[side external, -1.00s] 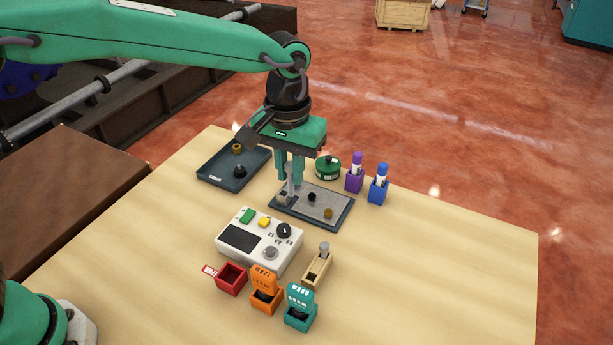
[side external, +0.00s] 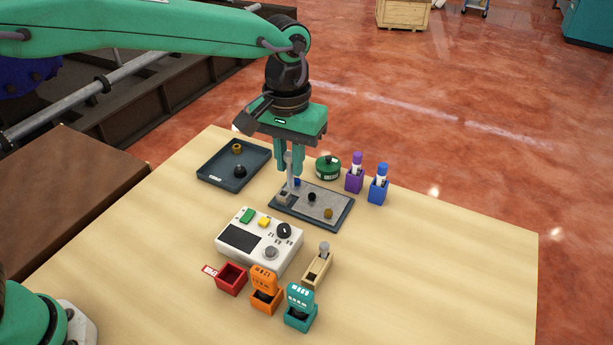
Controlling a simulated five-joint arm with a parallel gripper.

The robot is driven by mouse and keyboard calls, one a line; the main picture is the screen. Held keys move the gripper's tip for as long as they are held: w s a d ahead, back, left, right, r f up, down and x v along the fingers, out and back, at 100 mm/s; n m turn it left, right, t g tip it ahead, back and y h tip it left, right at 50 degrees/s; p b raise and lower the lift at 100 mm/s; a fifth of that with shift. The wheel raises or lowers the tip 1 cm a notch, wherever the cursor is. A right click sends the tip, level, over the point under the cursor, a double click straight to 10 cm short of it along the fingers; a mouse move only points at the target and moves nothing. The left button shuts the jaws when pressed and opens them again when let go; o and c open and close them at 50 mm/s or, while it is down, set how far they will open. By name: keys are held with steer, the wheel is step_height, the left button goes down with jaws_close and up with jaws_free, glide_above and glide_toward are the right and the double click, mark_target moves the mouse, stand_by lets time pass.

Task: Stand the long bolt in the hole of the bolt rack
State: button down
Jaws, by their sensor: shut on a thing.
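My gripper (side external: 290,170) is shut on a grey, upright bolt, the long bolt (side external: 289,164), above the left part of the grey plate (side external: 325,219). The bolt's lower end is close to a small grey block (side external: 282,197) on that plate; I cannot tell whether they touch. A small wooden block (side external: 313,274), which looks like the bolt rack, stands to the right of the white control box. A grey round-headed piece (side external: 324,248) stands upright at its far end. Its hole is too small to make out.
On the plate are a black knob (side external: 312,196), a brass knob (side external: 328,213) and a blue piece (side external: 297,181). The white control box (side external: 236,237) and red (side external: 232,284), orange (side external: 264,299) and teal (side external: 299,317) holders stand in front. A dark tray (side external: 213,181) lies behind left.

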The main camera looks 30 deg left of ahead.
steer(key=s+d+f, duration=0.7)
steer(key=d+f, duration=0.1)
steer(key=f, duration=0.1)
steer(key=shift+m, duration=0.3)
steer(key=shift+f, duration=0.15)
steer(key=shift+f, duration=1.5)
steer(key=shift+f, duration=2.05)
stand_by(0.5)
steer(key=c, duration=1.3)
jaws_free()
steer(key=shift+r, duration=3.45)
